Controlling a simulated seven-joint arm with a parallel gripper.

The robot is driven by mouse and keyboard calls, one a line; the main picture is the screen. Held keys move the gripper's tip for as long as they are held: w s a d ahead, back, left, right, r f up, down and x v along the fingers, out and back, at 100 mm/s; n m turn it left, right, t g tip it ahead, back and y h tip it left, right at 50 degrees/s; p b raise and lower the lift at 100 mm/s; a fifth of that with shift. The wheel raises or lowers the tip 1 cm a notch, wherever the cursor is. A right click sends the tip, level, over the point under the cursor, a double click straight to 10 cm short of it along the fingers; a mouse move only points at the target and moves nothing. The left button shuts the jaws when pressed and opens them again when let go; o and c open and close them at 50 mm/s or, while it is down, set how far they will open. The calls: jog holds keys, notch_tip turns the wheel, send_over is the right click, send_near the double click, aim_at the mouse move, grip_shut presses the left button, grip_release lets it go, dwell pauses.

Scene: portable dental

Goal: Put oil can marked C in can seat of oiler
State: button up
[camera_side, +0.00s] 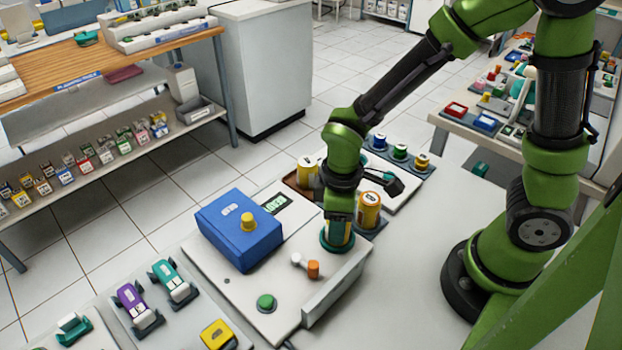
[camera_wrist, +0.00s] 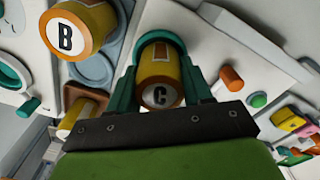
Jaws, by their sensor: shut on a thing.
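My gripper (camera_wrist: 160,88) is shut on the yellow oil can marked C (camera_wrist: 158,70), with one teal finger on each side. Its dark letter disc faces the wrist camera. In the side view my gripper (camera_side: 338,232) is low over the right back part of the white oiler (camera_side: 235,290). A teal ring, seemingly the can seat (camera_side: 337,245), lies directly below or around the can. The ring also shows beyond the can in the wrist view (camera_wrist: 162,37). I cannot tell whether the can's far end is inside the ring or just above it.
The can marked B (camera_wrist: 75,30) stands close by in a grey holder; another yellow can (camera_side: 306,172) is behind, at a brown tray (camera_side: 291,183). The oiler carries a blue box (camera_side: 238,230), an orange knob (camera_side: 313,269) and a green button (camera_side: 265,302). Toy cars (camera_side: 130,300) stand front left.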

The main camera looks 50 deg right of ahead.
jog(key=shift+f, duration=0.1)
dwell(0.7)
jog(key=o, duration=1.2)
jog(key=shift+c, duration=0.2)
notch_tip(320, 180, up, 17)
jog(key=s+d+r+m+t+y, duration=0.2)
jog(key=d+m+t, duration=0.5)
jog(key=m, duration=0.4)
jog(key=shift+s+d+r, duration=0.5)
jog(key=shift+s+d, duration=0.05)
jog(key=shift+s, duration=0.3)
